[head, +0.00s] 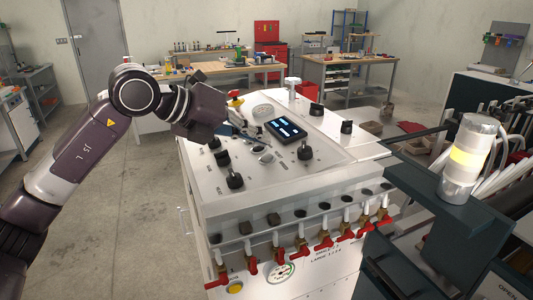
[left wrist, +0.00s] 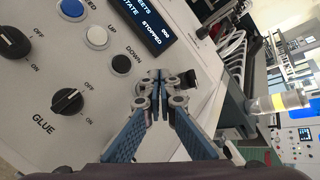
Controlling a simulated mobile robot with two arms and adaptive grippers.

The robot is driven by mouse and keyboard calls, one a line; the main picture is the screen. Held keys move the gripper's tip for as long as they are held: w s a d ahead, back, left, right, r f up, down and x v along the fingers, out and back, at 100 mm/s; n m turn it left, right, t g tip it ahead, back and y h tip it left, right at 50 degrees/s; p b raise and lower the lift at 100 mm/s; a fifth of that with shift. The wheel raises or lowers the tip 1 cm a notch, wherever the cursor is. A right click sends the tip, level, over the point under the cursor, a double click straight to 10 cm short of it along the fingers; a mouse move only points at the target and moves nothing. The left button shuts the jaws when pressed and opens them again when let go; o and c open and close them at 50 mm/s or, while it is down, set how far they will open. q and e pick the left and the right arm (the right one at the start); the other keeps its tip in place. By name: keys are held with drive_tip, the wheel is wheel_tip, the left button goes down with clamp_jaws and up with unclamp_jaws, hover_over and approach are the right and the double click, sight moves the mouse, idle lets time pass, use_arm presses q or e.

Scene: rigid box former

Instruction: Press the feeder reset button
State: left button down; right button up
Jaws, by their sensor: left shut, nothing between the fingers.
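The white control panel (head: 205,182) carries a dark display (head: 287,130), knobs and buttons. In the left wrist view a blue button (left wrist: 72,8) sits at the top edge, with a cut-off label beside it that seems to end in "EED". A white button (left wrist: 97,36) is below it, by the word UP, and a black button (left wrist: 122,62) by DOWN. I cannot read a feeder reset label. My left gripper (head: 243,129) is over the panel, left of the display. In the wrist view its fingertips (left wrist: 160,80) are together, empty, right of the black button. My right gripper is out of view.
A GLUE knob (left wrist: 68,101) and another knob (left wrist: 12,41) stand up from the panel. Red-handled valves (head: 325,240) line the machine's front, above a yellow button (head: 235,287). A signal light (head: 468,158) stands at right. The floor at left is clear.

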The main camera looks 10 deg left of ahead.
sight(255, 165)
use_arm(q)
drive_tip(key=r, duration=0.1)
drive_tip(key=r+p, duration=0.1)
drive_tip(key=r, duration=0.1)
drive_tip(key=shift+s+a+r+p, duration=0.25)
drive_tip(key=shift+a+p, duration=0.05)
drive_tip(key=shift+p, duration=0.05)
drive_tip(key=shift+a+f, duration=0.1)
idle(0.3)
